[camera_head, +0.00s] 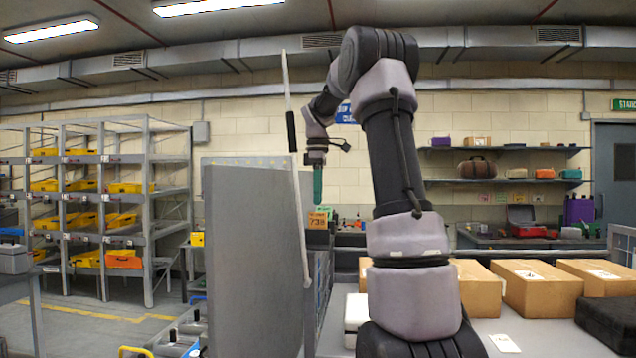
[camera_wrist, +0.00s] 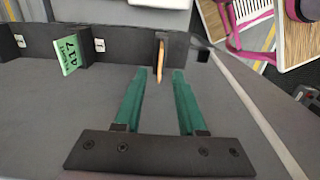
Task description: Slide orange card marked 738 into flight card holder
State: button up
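The orange card marked 738 (camera_head: 318,220) shows face-on in the head view, just below my gripper (camera_head: 317,196). In the wrist view the orange card (camera_wrist: 161,58) is seen nearly edge-on, upright against a dark divider (camera_wrist: 171,48). My gripper (camera_wrist: 160,74) has two teal fingers that are apart, one on each side of the card's line, with a gap visible on both sides. A green card marked 417 (camera_wrist: 68,53) leans in the dark rack to the left. I cannot tell which part is the flight card holder.
A tall grey panel (camera_head: 250,260) stands left of the card in the head view. Cardboard boxes (camera_head: 537,285) sit on the bench at right. Shelving with yellow bins (camera_head: 87,220) is at far left. Small numbered tags (camera_wrist: 99,45) mark the rack.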

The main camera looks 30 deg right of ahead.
notch_tip(320, 180, up, 5)
jog(key=shift+r, duration=0.15)
jog(key=shift+s, duration=0.1)
dwell(0.5)
